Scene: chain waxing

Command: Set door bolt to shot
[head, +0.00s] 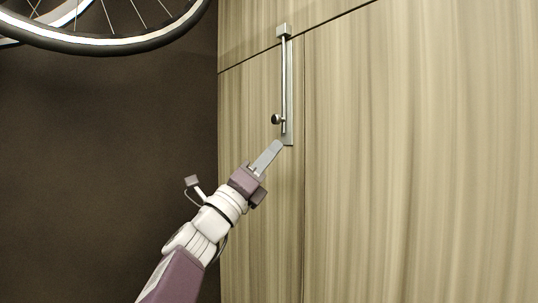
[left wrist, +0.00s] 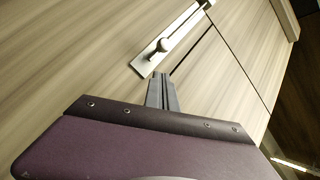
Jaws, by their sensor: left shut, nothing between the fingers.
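The door bolt (head: 284,85) is a slim metal rod on an upright backing plate on the wood-grain door. Its dark round knob (head: 276,119) sits near the lower end, and its top end meets a small square keeper (head: 284,31) above the horizontal seam. In the left wrist view the bolt plate (left wrist: 145,66) and knob (left wrist: 163,45) show just beyond my fingertips. My left gripper (head: 279,144) is shut and empty, just below the knob near the plate's lower end; its fingers also show in the left wrist view (left wrist: 161,78). I cannot tell whether they touch the plate. My right gripper is out of view.
The wood-grain door panels (head: 420,160) are flat, with a vertical seam just right of the bolt. A bicycle wheel (head: 110,43) hangs at the upper left. The dark wall (head: 100,150) on the left is bare.

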